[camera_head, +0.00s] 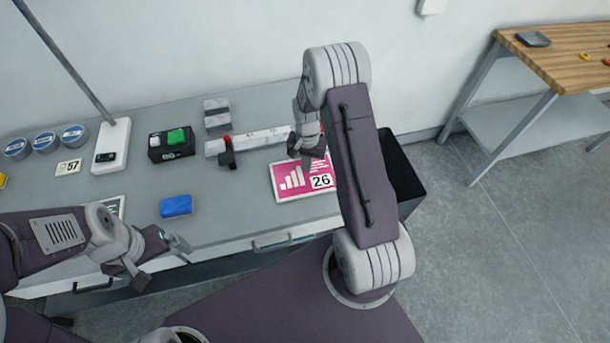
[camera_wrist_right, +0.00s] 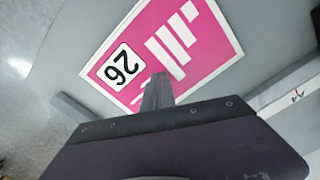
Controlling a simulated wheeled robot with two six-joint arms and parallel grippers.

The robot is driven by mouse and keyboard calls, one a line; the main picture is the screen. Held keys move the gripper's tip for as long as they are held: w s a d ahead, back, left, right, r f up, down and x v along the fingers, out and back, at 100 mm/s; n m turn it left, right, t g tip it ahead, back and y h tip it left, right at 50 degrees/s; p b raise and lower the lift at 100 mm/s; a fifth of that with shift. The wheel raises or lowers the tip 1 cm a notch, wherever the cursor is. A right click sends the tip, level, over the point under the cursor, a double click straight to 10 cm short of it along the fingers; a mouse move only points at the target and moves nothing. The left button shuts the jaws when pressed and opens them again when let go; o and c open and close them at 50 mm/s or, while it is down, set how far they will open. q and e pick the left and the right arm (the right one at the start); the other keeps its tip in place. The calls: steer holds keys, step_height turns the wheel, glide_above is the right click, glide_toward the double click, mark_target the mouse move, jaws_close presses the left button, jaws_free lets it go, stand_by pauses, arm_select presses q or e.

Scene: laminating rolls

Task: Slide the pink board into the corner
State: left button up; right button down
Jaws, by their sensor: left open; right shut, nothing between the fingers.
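The pink board (camera_head: 289,185) lies flat on the grey table, with white bars and a "26" label. It fills the upper middle of the right wrist view (camera_wrist_right: 212,45). My right gripper (camera_head: 307,166) points down at the board's far part and is shut with nothing between its fingers. In the right wrist view its fingertips (camera_wrist_right: 158,86) overlap the board's edge; I cannot tell whether they touch it. A silver rail (camera_head: 262,137) runs behind the board. My right arm hides the board's right end and the corner there. My left gripper (camera_head: 163,262) is open and empty at the table's front edge.
A black clamp with a red knob (camera_head: 228,155) stands at the rail's left part. A blue block (camera_head: 176,206), a black box with a green top (camera_head: 172,145) and several round tins (camera_head: 45,142) are farther left. A black bin (camera_head: 402,175) stands at the right.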

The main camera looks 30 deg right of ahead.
steer(key=shift+w+d+f, duration=0.1)
steer(key=shift+w+d, duration=0.3)
steer(key=shift+d, duration=0.15)
steer(key=shift+w+d+p, duration=0.3)
steer(key=shift+w+d, duration=1)
steer(key=shift+d, duration=0.25)
steer(key=shift+w+d, duration=0.5)
steer(key=shift+d, duration=0.15)
steer(key=shift+d, duration=0.1)
steer(key=shift+w+d, duration=0.5)
steer(key=shift+d, duration=0.1)
